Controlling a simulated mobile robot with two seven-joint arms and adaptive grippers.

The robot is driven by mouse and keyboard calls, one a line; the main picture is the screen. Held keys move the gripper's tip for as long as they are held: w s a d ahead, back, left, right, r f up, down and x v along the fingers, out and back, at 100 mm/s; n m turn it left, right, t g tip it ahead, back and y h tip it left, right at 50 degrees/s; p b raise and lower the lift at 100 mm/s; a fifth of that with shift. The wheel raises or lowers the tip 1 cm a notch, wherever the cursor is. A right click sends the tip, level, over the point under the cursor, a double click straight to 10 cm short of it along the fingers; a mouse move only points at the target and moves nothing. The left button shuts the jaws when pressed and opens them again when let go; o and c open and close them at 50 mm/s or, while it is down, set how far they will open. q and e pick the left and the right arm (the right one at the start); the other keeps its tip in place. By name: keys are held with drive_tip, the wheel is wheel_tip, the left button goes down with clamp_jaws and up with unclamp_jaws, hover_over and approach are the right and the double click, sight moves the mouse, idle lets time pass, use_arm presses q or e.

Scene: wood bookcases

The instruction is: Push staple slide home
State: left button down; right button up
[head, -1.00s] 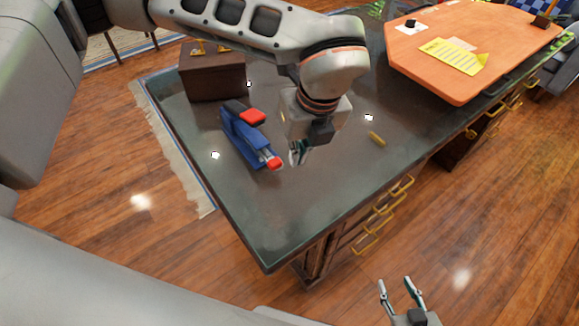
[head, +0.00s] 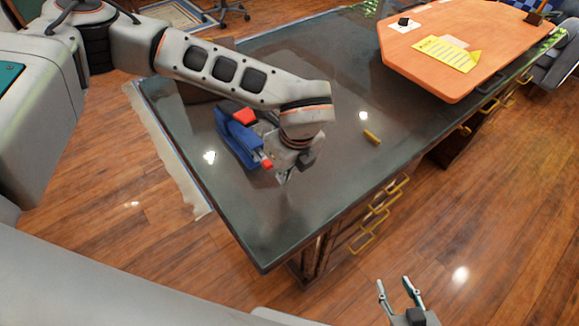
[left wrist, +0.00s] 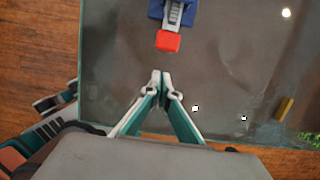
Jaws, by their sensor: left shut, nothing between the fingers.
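A blue stapler (head: 236,138) with a red cap lies on the dark desktop (head: 270,222). Its metal staple slide (left wrist: 172,18) sticks out of the front and ends in a red tip (left wrist: 168,41); the red tip also shows in the head view (head: 267,164). My left gripper (head: 283,179) is shut and empty. In the left wrist view its fingertips (left wrist: 162,74) point toward the red tip, with a gap between. The head view shows it just right of the tip. My right gripper (head: 393,281) is open and empty, off the desk's front edge.
A small yellow bar (head: 372,137) lies on the desk to the right. An orange board (head: 470,45) with a yellow sheet is at the back right. A dark brown box (head: 196,91) behind the stapler is mostly hidden by my left arm. The front desktop is clear.

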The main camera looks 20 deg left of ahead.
sight(266, 158)
use_arm(q)
drive_tip(key=shift+w+a+r, duration=0.15)
drive_tip(key=shift+w+a, duration=0.75)
drive_tip(key=shift+a, duration=0.2)
drive_tip(key=shift+a, duration=0.1)
drive_tip(key=shift+w+a, duration=1.35)
drive_tip(key=shift+a, duration=0.25)
